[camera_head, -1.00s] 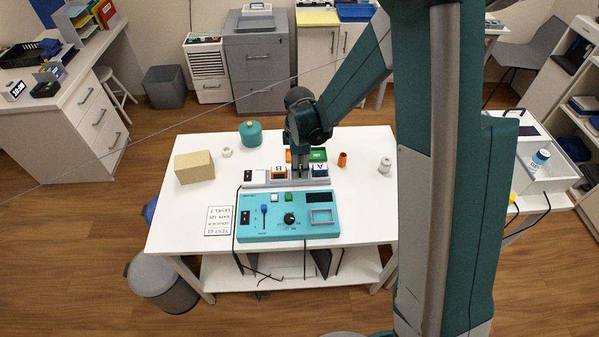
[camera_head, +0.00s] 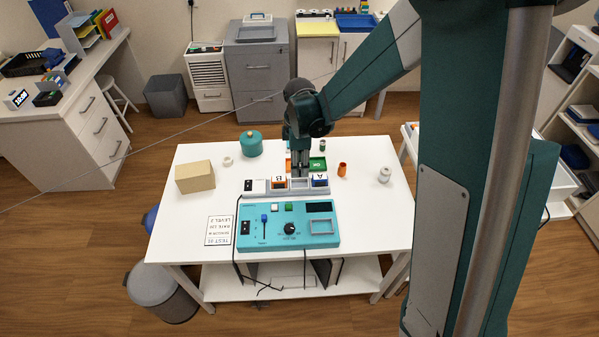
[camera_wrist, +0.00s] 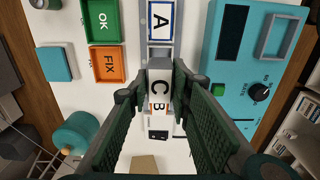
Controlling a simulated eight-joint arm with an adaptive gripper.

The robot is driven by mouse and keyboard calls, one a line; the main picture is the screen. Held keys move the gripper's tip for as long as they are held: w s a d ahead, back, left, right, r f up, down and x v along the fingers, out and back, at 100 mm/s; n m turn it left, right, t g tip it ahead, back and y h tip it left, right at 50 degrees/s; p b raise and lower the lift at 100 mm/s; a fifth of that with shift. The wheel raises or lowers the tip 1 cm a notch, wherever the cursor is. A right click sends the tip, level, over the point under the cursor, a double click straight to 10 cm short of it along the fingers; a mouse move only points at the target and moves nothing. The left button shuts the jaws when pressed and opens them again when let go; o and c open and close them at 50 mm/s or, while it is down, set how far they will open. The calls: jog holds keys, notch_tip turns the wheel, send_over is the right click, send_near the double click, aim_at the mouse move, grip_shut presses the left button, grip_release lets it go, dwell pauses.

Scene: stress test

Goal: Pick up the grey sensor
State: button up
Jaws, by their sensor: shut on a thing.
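The grey sensor is a grey block with a white face lettered C (camera_wrist: 160,85). In the wrist view it sits between the fingertips of my gripper (camera_wrist: 162,92), which is shut on it. In the head view my gripper (camera_head: 300,170) points down over the rack, between an orange block lettered B (camera_head: 278,183) and a blue block lettered A (camera_head: 319,180). The fingers largely hide the sensor there; I cannot tell clearly how far it is above the rack (camera_head: 256,187). The blue A block also shows in the wrist view (camera_wrist: 160,22).
The teal test panel (camera_head: 285,226) lies in front of the rack. Behind it are a green OK tray (camera_head: 318,163) and an orange tray (camera_wrist: 108,65). A cardboard box (camera_head: 195,177), teal canister (camera_head: 250,144), orange cup (camera_head: 342,169) and white spool (camera_head: 384,174) stand around on the table (camera_head: 180,225).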

jog(key=shift+r, duration=1.75)
